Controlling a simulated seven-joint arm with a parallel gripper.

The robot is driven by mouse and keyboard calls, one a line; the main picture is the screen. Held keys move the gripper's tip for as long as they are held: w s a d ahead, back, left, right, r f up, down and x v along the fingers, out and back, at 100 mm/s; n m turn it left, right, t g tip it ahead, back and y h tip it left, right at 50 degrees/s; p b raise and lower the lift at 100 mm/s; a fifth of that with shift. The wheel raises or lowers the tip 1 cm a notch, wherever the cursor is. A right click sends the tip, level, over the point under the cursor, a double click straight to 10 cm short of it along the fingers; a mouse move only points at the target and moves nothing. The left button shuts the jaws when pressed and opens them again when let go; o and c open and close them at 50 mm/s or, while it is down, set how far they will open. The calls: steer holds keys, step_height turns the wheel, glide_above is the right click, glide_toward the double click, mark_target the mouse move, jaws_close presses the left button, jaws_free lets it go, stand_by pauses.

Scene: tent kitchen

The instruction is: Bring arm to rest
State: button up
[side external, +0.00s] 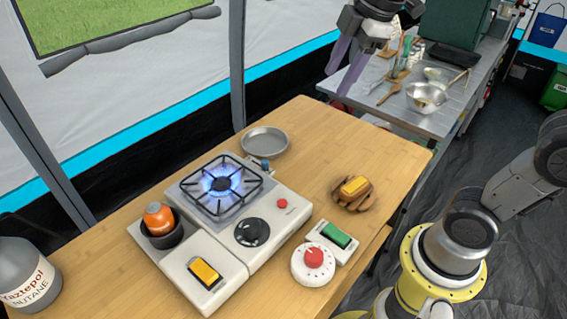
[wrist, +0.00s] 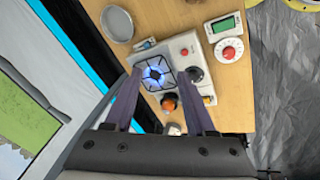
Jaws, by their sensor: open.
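My gripper (side external: 336,84) is raised high above the far edge of the wooden table, at the top of the side external view. Its two purple fingers point down and stand apart, with nothing between them. In the wrist view, my gripper (wrist: 160,80) shows both fingers spread, with the stove far below and behind them. The stove (side external: 274,196) has a blue flame lit under its black grate. It also shows in the wrist view (wrist: 183,50).
The table (side external: 300,120) holds a metal plate (side external: 265,141), a black cup with an orange item (side external: 157,217), a yellow switch (side external: 204,271), a white timer with a red knob (side external: 313,264), a green-screened device (side external: 336,236) and a yellow-topped wooden item (side external: 354,188). A metal side table (side external: 440,120) holds bowls.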

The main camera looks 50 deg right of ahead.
steer(key=s+f+m+t, duration=0.1)
steer(key=s+f+m, duration=0.7)
steer(key=s+m, duration=0.3)
steer(key=shift+s+d+f+m+t, duration=0.3)
steer(key=shift+s+f+m, duration=0.1)
steer(key=shift+s, duration=0.7)
steer(key=shift+o, duration=0.2)
stand_by(2.5)
